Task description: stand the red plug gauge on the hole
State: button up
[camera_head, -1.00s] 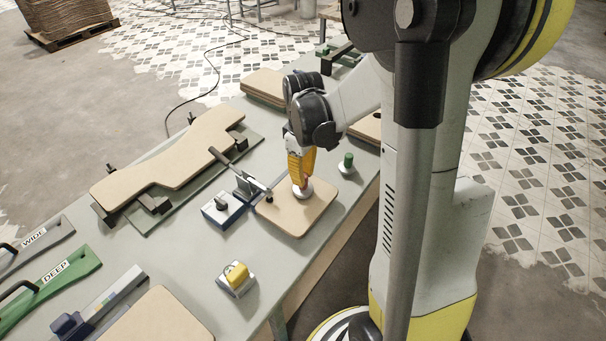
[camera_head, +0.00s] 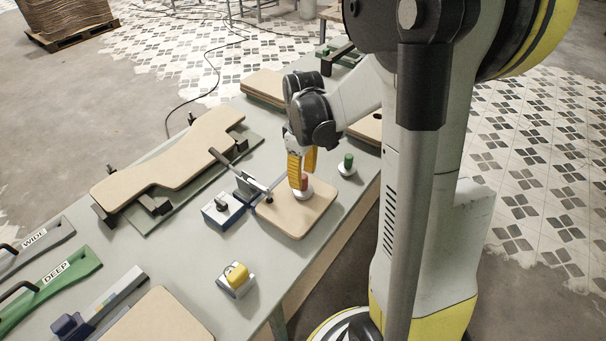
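The red plug gauge (camera_head: 304,183) stands upright on its pale round base on a small tan board with rounded corners (camera_head: 291,222). Its base covers the board under it, so I cannot see whether a hole lies there. My gripper (camera_head: 302,172) points down from above with its yellow fingers spread, one left of the red handle and one behind it to the right. The fingers look apart from the handle. A small dark round spot, perhaps a hole or a clamp tip, shows near the board's left edge.
A green-topped plug gauge (camera_head: 347,164) stands right of the board. A yellow-topped block (camera_head: 236,279) sits nearer. A large curved board (camera_head: 170,160) lies at left.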

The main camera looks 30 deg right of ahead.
jog(key=shift+r, duration=0.1)
notch_tip(320, 180, up, 12)
dwell(0.5)
jog(key=shift+a, duration=0.1)
jog(key=s+a+m+t+b, duration=0.2)
jog(key=s+a+m+t, duration=0.3)
jog(key=s+a, duration=0.5)
jog(key=a+t, duration=0.2)
jog(key=a, duration=0.1)
jog(key=shift+s+a+f, duration=0.15)
jog(key=shift+s+f, duration=0.1)
jog(key=shift+s, duration=0.15)
dwell(2.0)
